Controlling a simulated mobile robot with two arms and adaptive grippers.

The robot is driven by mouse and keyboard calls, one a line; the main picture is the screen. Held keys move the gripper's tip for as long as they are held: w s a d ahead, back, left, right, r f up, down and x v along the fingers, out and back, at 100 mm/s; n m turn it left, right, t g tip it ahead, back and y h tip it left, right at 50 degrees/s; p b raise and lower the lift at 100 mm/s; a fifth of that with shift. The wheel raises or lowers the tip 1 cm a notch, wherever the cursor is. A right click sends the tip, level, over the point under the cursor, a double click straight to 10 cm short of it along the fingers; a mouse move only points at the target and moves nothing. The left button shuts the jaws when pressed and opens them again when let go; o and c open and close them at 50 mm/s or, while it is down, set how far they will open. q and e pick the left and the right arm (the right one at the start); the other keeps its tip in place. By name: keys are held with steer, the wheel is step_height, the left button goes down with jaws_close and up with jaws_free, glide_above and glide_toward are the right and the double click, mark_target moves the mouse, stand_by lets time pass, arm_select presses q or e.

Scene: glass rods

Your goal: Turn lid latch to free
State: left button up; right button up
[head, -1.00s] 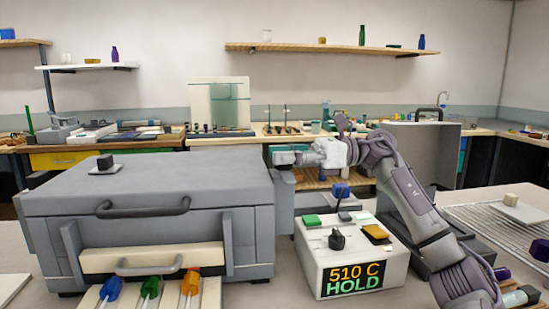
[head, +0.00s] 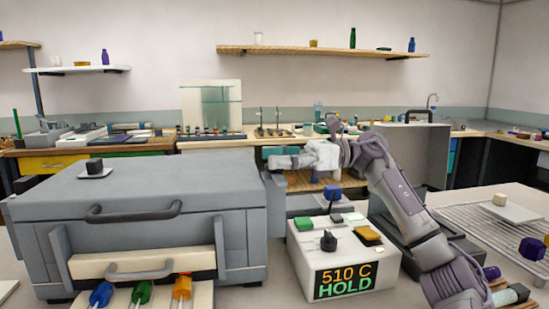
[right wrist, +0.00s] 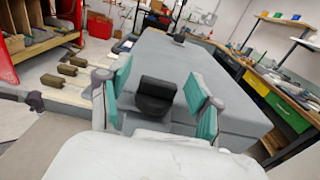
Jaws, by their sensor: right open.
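The big grey box (head: 180,165) stands at the left in the head view, with its lid down and a dark bar handle on its front. My right gripper (head: 279,160) is at the box's right side. In the right wrist view the black latch (right wrist: 156,98) stands out from the grey box wall (right wrist: 215,82), between the teal pads of my right gripper (right wrist: 159,86). The gripper is open, with gaps showing on both sides of the latch. In the head view I cannot make out the latch. My left gripper is not in view.
A white control box (head: 340,262) reading "510 C HOLD" stands right of the grey box, below my right arm. A black knob (head: 94,167) sits on the lid. A wire rack (head: 470,222) lies at the far right. Coloured-handled tools (head: 142,290) lie in front.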

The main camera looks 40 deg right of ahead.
steer(key=v, duration=1.1)
steer(key=shift+s+d, duration=0.15)
steer(key=shift+d, duration=0.15)
